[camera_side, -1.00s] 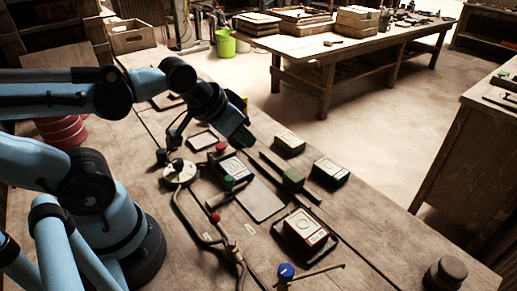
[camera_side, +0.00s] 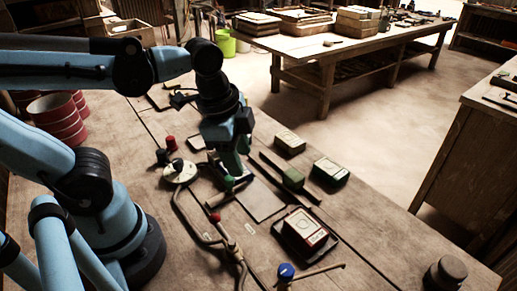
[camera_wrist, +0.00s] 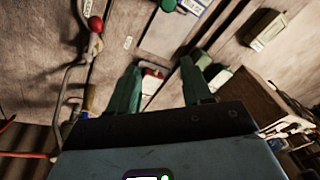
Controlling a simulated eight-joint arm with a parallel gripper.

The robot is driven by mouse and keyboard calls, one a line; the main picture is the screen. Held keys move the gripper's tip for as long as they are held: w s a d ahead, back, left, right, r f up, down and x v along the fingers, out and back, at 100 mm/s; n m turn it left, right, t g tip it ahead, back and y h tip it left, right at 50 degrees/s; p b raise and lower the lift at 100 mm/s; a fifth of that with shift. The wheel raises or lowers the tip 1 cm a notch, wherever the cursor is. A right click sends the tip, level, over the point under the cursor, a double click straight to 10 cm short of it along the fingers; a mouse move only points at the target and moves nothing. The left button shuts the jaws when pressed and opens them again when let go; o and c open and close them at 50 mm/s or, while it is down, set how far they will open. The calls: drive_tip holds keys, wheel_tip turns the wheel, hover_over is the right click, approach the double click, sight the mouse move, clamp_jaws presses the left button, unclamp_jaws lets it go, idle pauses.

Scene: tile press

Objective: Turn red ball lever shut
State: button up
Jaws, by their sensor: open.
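The red ball lever is a bent metal bar with a red ball (camera_side: 214,217) on its end, left of centre on the bench. It also shows in the wrist view, where the red ball (camera_wrist: 96,24) is at upper left and the bar runs down past a wooden grip. My gripper (camera_side: 232,172) hangs in the side view behind the green ball (camera_side: 229,182), up and right of the red ball and apart from it. In the wrist view my gripper's two green fingers (camera_wrist: 160,78) are spread, with nothing held. The red ball lies outside them, to the left.
A grey plate (camera_side: 262,199) lies right of the lever. A red-edged tile (camera_side: 305,231) sits in a black tray, with a green block (camera_side: 292,178) and tiles behind it. A blue knob (camera_side: 286,270) with a rod stands at the front. A round pale disc (camera_side: 180,172) is at left.

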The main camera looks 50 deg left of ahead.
sight(215, 214)
drive_tip(key=s+d+r+m+g, duration=0.25)
drive_tip(key=s+m+g, duration=0.25)
drive_tip(key=m, duration=0.5)
drive_tip(key=shift+y, duration=0.4)
drive_tip(key=shift+w+x, duration=0.1)
drive_tip(key=shift+x, duration=3)
drive_tip(key=shift+w+x, duration=0.15)
drive_tip(key=shift+x, duration=2.95)
clamp_jaws()
